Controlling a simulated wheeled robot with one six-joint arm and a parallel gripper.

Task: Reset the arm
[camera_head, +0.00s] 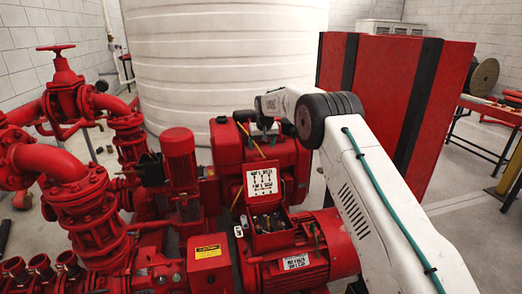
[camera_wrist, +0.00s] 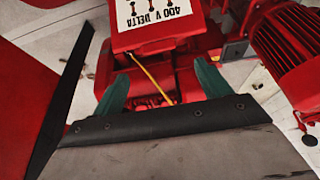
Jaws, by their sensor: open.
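My white arm (camera_head: 385,190) reaches from the lower right of the head view up over the red pumpset, bent at a dark round joint. My gripper (camera_wrist: 162,85) shows in the wrist view as two green fingers spread apart, with nothing between them. Beyond the fingers is red machinery with a yellow cable (camera_wrist: 152,82). An open lid with a white label (camera_wrist: 150,12) is at the top of the wrist view. In the head view the gripper's fingers are hard to make out near the red motor block behind the open terminal box (camera_head: 270,236).
Red pipes and a valve with a handwheel (camera_head: 62,75) stand at the left. A red motor (camera_head: 310,250) lies below the arm. A large white tank (camera_head: 225,60) is behind. A red panel with black stripes (camera_head: 385,105) stands right of the arm.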

